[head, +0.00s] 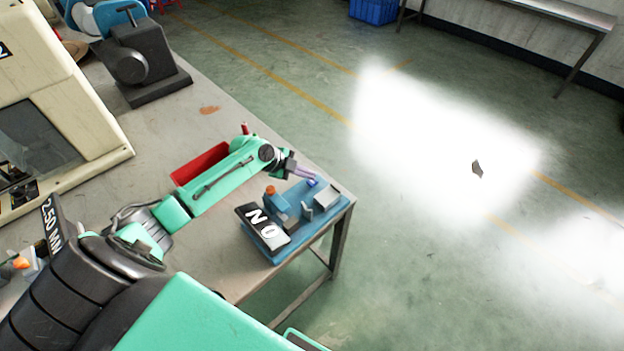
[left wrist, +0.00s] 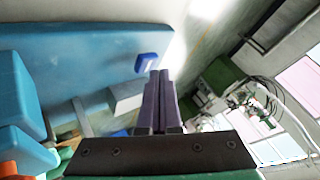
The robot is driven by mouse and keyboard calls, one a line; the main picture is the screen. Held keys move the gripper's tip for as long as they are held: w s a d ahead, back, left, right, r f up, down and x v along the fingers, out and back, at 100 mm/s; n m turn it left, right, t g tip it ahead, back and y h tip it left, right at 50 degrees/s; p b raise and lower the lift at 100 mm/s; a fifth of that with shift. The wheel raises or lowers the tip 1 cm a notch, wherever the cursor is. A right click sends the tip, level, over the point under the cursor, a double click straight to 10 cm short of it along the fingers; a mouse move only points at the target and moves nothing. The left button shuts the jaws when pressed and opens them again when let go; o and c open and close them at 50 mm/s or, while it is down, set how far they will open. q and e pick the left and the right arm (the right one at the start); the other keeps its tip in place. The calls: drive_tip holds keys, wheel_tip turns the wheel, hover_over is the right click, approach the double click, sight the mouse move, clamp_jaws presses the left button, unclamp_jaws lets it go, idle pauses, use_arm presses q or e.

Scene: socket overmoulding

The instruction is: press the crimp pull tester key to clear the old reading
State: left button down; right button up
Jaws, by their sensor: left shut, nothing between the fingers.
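The crimp pull tester (head: 283,246) is a blue base at the table's near right corner, with a black panel (head: 247,211) showing large white characters that look like "NO". Its small blue key (head: 312,183) is at the base's far right end. The key also shows in the left wrist view (left wrist: 146,62), just beyond and left of my fingertips. My left gripper (head: 311,175) is shut and empty, its purple fingers (left wrist: 159,74) close together by the key. I cannot tell whether they touch it. My right gripper is not in view.
A red bin (head: 201,163) lies on the table behind my left forearm. A dark machine (head: 146,65) stands at the back left, and a cream machine (head: 96,135) at the left. The table edge is just right of the tester, with open floor beyond.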

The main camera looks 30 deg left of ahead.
sight(308, 181)
use_arm(q)
drive_tip(key=shift+r, duration=0.3)
drive_tip(key=shift+r, duration=0.1)
wheel_tip(308, 181, up, 5)
drive_tip(key=p, duration=0.4)
idle(0.7)
